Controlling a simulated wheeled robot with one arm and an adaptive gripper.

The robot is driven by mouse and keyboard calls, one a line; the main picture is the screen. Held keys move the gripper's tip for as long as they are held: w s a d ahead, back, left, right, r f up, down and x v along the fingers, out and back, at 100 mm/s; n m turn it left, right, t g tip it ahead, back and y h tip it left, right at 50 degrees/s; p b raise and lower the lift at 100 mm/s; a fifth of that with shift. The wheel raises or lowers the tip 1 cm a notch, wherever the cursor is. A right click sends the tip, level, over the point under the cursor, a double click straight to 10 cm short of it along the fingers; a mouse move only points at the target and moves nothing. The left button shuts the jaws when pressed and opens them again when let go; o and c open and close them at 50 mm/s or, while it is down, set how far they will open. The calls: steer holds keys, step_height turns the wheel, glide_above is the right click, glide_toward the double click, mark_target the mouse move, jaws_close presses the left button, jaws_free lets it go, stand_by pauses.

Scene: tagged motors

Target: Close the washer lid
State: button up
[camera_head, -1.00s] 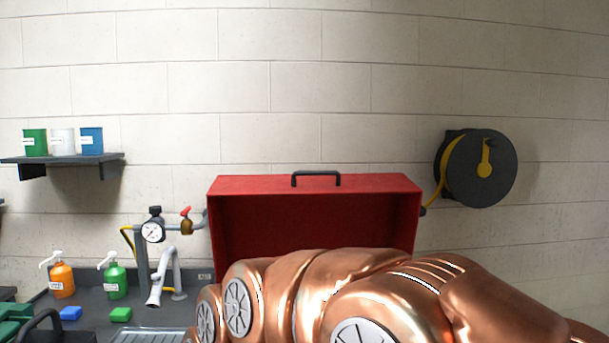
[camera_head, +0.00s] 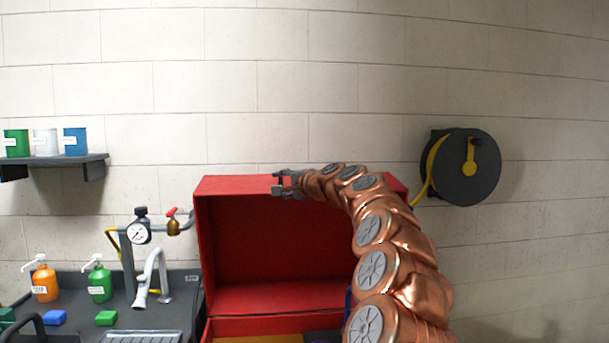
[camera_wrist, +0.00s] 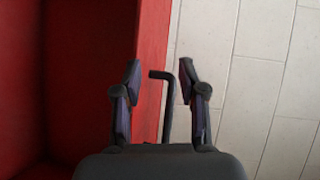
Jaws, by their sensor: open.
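The red washer lid (camera_head: 280,235) stands raised, its hollow inner side facing me, above the red washer body (camera_head: 262,326). My gripper (camera_head: 279,184) is at the lid's top edge, fingers pointing left. In the wrist view my gripper (camera_wrist: 159,82) is open, one finger over the red lid edge (camera_wrist: 152,50) and the other over the wall side. The dark lid handle (camera_wrist: 168,100) lies between the fingers, which do not appear closed on it. In the head view my gripper and arm hide the handle and the lid's right part.
A sink counter with a faucet (camera_head: 152,278), a pressure gauge (camera_head: 138,232), an orange bottle (camera_head: 44,279) and a green bottle (camera_head: 100,280) is left of the washer. A hose reel (camera_head: 480,185) hangs on the wall at right. The space above the lid is clear.

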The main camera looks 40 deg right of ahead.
steer(key=s+d+r+m+h, duration=0.2)
steer(key=s+d+m+h, duration=0.1)
steer(key=d, duration=0.7)
steer(key=shift+t, duration=0.3)
steer(key=shift+p+x, duration=1.4)
steer(key=shift+x, duration=2.2)
steer(key=shift+d+f, duration=0.2)
jaws_close()
